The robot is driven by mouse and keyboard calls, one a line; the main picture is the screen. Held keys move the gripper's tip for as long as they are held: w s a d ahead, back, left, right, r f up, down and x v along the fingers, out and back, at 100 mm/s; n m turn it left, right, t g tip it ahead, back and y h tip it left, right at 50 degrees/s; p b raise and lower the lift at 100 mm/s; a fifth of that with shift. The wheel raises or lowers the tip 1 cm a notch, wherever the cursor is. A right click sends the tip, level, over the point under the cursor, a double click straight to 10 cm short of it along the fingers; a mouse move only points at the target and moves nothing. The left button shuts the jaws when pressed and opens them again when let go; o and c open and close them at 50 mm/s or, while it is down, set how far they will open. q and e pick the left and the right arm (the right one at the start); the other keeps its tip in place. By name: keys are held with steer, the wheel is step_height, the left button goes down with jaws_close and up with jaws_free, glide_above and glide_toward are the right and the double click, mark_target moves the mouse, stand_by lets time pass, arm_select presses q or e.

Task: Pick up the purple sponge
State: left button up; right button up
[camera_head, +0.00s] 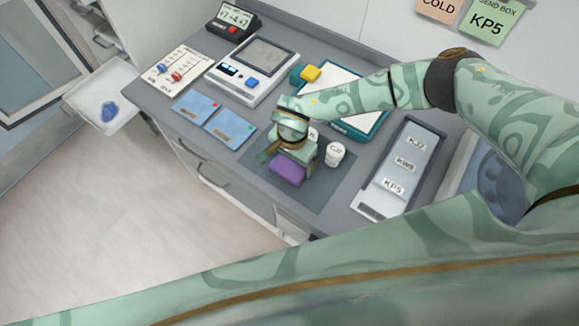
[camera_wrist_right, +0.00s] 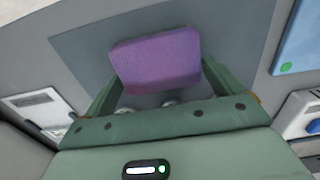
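The purple sponge (camera_head: 288,168) is over the dark mat (camera_head: 318,187) on the grey counter, below my right gripper (camera_head: 297,150). In the right wrist view the sponge (camera_wrist_right: 157,62) fills the space between the two green fingers of my right gripper (camera_wrist_right: 160,72). A finger meets it on each side with no visible gap, so the gripper looks shut on it. Whether its underside touches the mat is hidden. My left gripper is not in view.
Blue cards (camera_head: 230,127), a device with a screen (camera_head: 253,75) and a labelled rack (camera_head: 400,170) lie around the mat. A teal-edged board (camera_head: 357,128) is behind my right arm. The counter's front edge is near the sponge.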

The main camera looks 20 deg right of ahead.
mark_target(293, 164)
steer(key=c, duration=0.5)
steer(key=shift+r, duration=0.1)
steer(key=shift+r, duration=0.3)
steer(key=r, duration=0.3)
steer(key=shift+s+r, duration=0.1)
steer(key=shift+s, duration=0.1)
steer(key=s+r, duration=0.2)
steer(key=r, duration=0.1)
steer(key=s+r+p, duration=0.1)
steer(key=shift+s+a+r, duration=0.15)
steer(key=shift+s+a, duration=0.1)
steer(key=s+a+r, duration=0.1)
steer(key=s+r, duration=0.3)
steer(key=s, duration=0.6)
steer(key=shift+a+r+b, duration=0.15)
steer(key=shift+r+b, duration=0.2)
